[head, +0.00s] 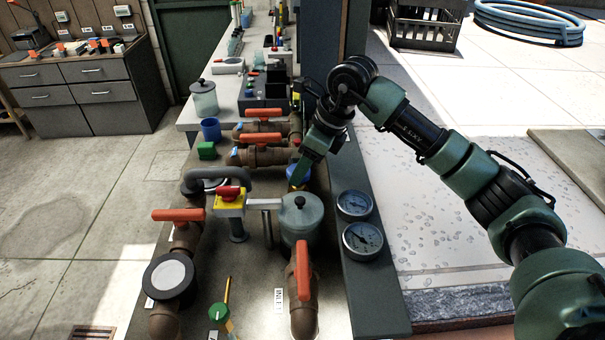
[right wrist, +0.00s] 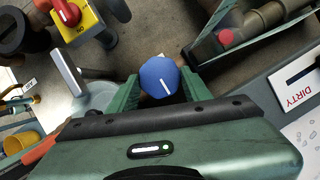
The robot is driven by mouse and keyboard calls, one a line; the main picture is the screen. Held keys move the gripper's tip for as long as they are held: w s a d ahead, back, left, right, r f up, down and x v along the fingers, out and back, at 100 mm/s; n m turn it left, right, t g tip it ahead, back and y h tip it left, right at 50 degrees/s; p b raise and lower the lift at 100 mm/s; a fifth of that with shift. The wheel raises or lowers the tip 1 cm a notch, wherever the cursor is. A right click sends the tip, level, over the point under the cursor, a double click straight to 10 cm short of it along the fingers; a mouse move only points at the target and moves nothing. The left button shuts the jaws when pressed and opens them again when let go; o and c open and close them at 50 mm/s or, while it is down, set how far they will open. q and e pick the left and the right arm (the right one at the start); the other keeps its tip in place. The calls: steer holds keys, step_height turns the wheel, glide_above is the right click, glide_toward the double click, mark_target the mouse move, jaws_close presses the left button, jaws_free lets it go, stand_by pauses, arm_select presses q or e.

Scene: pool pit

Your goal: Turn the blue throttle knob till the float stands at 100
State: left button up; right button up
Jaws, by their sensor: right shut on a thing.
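The blue throttle knob (head: 298,174) stands on the bench among the brown pipes, partly hidden by my right gripper. My right gripper (head: 302,172) reaches down onto it from above. In the right wrist view the knob (right wrist: 161,78) sits between the two green fingers of the gripper (right wrist: 160,88), which are shut on its sides. A white line on its top points to the lower right. The float and its scale cannot be made out in either view. My left gripper is not in view.
A grey-lidded pot (head: 301,220) and two round gauges (head: 362,240) stand close to the knob. Orange-handled valves (head: 262,139) and a red switch on a yellow box (head: 229,198) are nearby.

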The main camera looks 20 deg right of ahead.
steer(key=shift+r+n, duration=0.1)
steer(key=shift+n, duration=0.2)
steer(key=o, duration=1.4)
steer(key=shift+c, duration=0.2)
steer(key=shift+d+r, duration=0.1)
steer(key=b+v, duration=0.1)
steer(key=v, duration=0.6)
steer(key=shift+d+r+b, duration=0.2)
steer(key=shift+r+b, duration=0.05)
steer(key=shift+b, duration=0.1)
steer(key=shift+a, duration=0.1)
